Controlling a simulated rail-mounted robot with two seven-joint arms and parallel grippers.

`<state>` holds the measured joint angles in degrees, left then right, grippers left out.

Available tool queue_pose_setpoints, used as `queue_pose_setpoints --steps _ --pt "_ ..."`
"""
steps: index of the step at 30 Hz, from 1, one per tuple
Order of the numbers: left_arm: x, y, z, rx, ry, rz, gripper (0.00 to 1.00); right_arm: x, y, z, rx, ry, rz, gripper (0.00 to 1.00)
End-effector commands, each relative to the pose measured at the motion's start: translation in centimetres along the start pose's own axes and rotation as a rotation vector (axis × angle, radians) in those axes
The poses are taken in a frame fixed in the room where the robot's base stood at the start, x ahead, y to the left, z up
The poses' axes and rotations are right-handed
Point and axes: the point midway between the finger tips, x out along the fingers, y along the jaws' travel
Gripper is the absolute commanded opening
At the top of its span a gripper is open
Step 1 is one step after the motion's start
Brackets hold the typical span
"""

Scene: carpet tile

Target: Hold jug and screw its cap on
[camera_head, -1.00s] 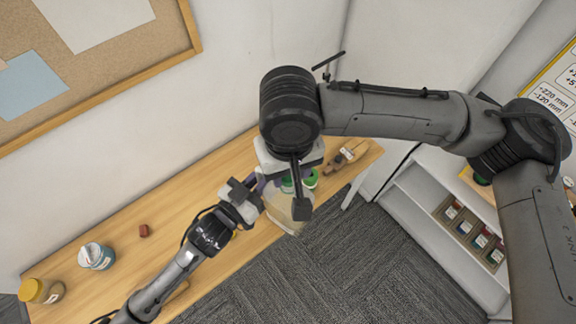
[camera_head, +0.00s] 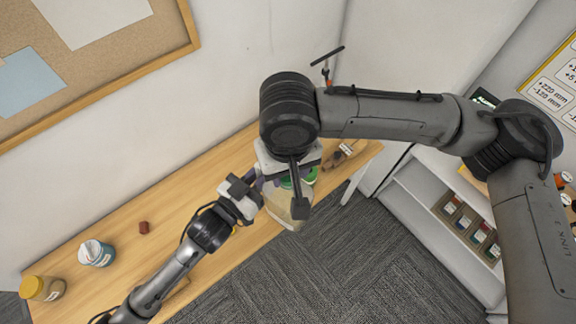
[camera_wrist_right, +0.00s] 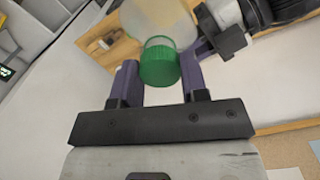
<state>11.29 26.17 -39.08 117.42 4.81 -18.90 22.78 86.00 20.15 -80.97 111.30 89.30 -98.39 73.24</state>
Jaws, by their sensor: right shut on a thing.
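The pale translucent jug (camera_head: 284,208) is at the table's front edge, partly hidden under my right wrist. It also shows at the top of the right wrist view (camera_wrist_right: 158,17). The green cap (camera_wrist_right: 158,70) lies at the jug's mouth, between the purple fingers of my right gripper (camera_wrist_right: 161,82), which is shut on it. Whether its thread is engaged I cannot tell. In the head view the green (camera_head: 288,182) only peeks out beside my right gripper (camera_head: 291,172). My left gripper (camera_head: 257,182) is at the jug's left side; its fingertips are largely hidden, so its grip is unclear.
On the wooden table (camera_head: 190,215) stand a yellow-lidded jar (camera_head: 42,288), a white-topped teal container (camera_head: 96,253) and a small red-brown block (camera_head: 143,227). A brown tool-like item (camera_head: 335,160) lies beyond the jug.

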Motion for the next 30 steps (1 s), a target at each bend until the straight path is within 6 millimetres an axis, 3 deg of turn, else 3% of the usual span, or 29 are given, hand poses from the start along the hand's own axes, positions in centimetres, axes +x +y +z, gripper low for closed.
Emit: queue_pose_setpoints --steps 20,23,30 --pt "0.0 0.0 -0.2 -0.001 0.004 0.001 0.0 1.0 0.0 0.0 0.028 0.0 0.0 0.19" --pt "0.0 0.0 -0.2 -0.001 0.004 0.001 0.0 1.1 0.0 0.0 0.154 -0.002 0.0 0.19" --pt "0.0 0.0 -0.2 -0.001 0.004 0.001 0.0 1.1 0.0 0.0 0.655 -0.001 -0.002 0.19"
